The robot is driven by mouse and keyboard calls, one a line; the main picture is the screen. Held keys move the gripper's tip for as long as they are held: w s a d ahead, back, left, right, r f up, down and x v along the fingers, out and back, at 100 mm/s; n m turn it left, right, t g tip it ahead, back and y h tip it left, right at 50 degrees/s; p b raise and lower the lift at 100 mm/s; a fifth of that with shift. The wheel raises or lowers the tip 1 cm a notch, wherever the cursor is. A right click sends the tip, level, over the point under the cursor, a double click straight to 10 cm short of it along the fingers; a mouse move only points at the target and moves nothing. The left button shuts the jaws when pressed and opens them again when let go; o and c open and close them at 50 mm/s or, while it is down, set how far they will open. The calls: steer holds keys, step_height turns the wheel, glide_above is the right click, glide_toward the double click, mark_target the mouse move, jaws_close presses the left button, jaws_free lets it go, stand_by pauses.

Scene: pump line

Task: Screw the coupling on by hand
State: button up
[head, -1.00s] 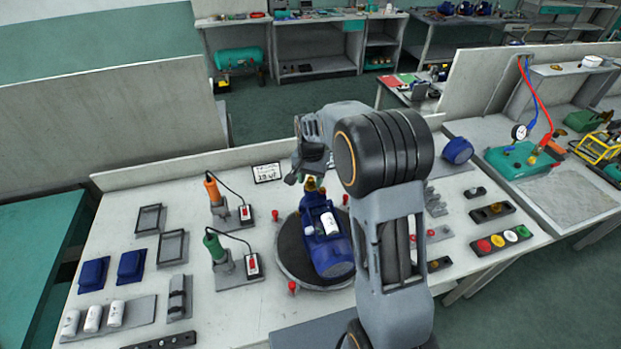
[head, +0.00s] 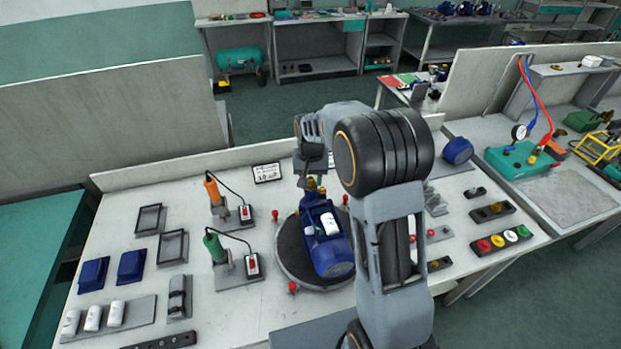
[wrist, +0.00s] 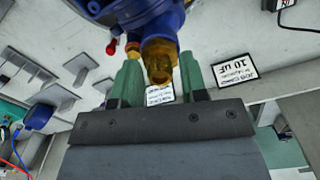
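The blue pump (head: 325,240) rests on the round dark turntable (head: 285,262) in the middle of the bench. A brass coupling (head: 311,185) sits at its far end, and a second brass piece (head: 322,192) shows beside it. In the wrist view the coupling (wrist: 160,62) stands at the blue body (wrist: 140,18), between the two green fingers of my gripper (wrist: 161,72). The fingers are apart, one on each side of it; whether they touch it cannot be told. In the head view my gripper is over the far end of the pump, its fingertips partly hidden.
Orange (head: 212,190) and green (head: 215,247) tools stand left of the turntable, with cables to red switches. Red posts (head: 292,287) surround the turntable. A label card (head: 267,172) stands behind. Blue covers, white cylinders and grey trays lie left; a button strip (head: 500,240) lies right.

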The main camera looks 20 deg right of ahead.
mark_target(311, 179)
jaws_close()
steer(key=shift+m, duration=1.7)
steer(key=shift+m, duration=0.6)
steer(key=o, duration=0.5)
jaws_free()
steer(key=shift+r, duration=0.1)
steer(key=shift+r+p, duration=2.15)
steer(key=shift+r, duration=0.8)
